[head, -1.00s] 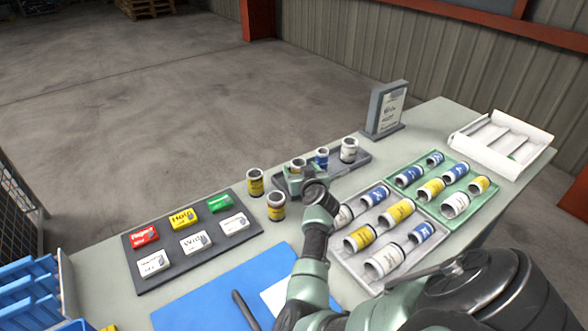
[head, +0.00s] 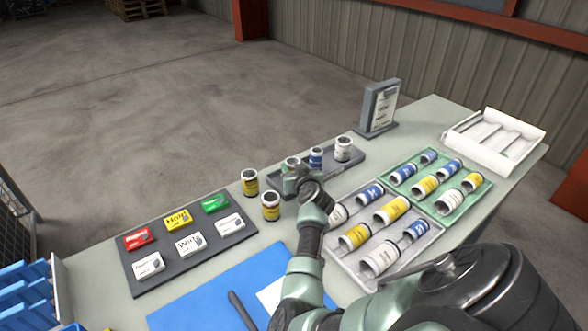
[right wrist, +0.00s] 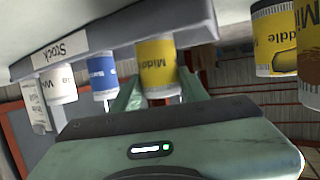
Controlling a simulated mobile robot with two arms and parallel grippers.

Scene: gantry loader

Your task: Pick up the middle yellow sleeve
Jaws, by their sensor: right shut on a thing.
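A yellow-and-white sleeve (head: 292,162) stands upright at the left end of the dark stock rack (head: 354,158). In the right wrist view, which is upside down, this sleeve (right wrist: 156,66) reads "Middle" and sits between my two fingers. My right gripper (head: 293,180) is shut on it, and the sleeve still appears to be on the rack. Its lower part is hidden behind the gripper in the head view. A blue sleeve (head: 316,156) and a white sleeve (head: 343,149) stand beside it on the rack. My left gripper is not in view.
Two yellow sleeves (head: 250,182) stand on the table left of the rack. A dark board (head: 185,262) with coloured labelled blocks lies at left. A grey tray (head: 350,271) and a green tray (head: 447,208) hold lying sleeves. A sign (head: 379,106) stands behind the rack.

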